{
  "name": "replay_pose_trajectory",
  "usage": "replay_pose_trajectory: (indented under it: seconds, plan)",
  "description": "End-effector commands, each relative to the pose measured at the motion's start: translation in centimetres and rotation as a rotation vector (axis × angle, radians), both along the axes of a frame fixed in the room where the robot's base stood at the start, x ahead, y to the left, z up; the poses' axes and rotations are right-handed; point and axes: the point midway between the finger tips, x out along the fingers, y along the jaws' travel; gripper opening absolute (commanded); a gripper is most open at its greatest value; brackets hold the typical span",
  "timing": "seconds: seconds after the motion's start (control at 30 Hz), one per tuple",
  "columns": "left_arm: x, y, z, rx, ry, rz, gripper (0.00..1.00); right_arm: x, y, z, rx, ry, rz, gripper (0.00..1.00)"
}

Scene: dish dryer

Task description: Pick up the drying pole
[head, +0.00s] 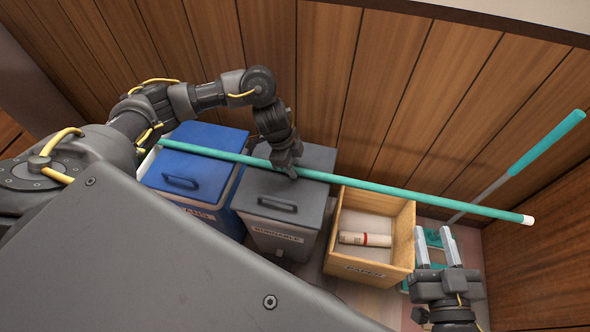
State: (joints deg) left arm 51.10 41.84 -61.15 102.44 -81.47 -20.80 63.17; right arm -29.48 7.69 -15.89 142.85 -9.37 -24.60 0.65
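The drying pole (400,194) is a long teal rod with a white end cap. It runs across the head view above the bins, from the upper left down to the right. My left gripper (288,172) is at the pole, over the grey bin, and appears shut on it; its fingertips are small and partly hidden. My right gripper (435,240) is below the pole near its right end, apart from it. Its two fingers are spread and nothing is between them.
A blue bin (192,178) and a grey bin (270,212) with lids stand beside an open wooden box (345,262) holding a white roll (364,239). A teal-handled mop or broom (547,143) leans at the right. Wooden walls (390,90) enclose the corner.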

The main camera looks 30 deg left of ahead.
Motion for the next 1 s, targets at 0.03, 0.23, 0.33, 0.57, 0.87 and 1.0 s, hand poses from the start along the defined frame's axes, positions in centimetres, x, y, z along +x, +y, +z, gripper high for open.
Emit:
replay_pose_trajectory:
  seconds: [0.03, 0.23, 0.33, 0.57, 0.87, 1.0]
  plan:
    - [0.0, 0.0, 0.0, 0.0, 0.0, 0.0, 0.2, 0.0, 0.0, 0.0, 0.0, 0.0, 0.0, 0.36]
    - [0.0, 0.0, 0.0, 0.0, 0.0, 0.0, 0.0, 0.0, 0.0, 0.0, 0.0, 0.001, 0.0, 0.36]
    - [0.0, 0.0, 0.1, -0.001, -0.001, 0.0, 0.0, 0.0, 0.0, 0.0, 0.0, 0.001, 0.0, 0.36]
    - [0.0, 0.0, 0.1, -0.001, -0.001, 0.0, 0.0, 0.0, 0.0, 0.0, 0.0, 0.003, 0.0, 0.36]
    - [0.1, 0.0, 1.8, 0.0, -0.003, -0.001, 0.0, 0.1, -1.4, -1.9, -0.06, 0.128, -0.041, 0.36]
    - [0.0, -0.3, 3.9, -0.002, -0.004, -0.003, 0.0, -0.4, -3.2, -4.4, -0.128, 0.292, -0.088, 0.36]
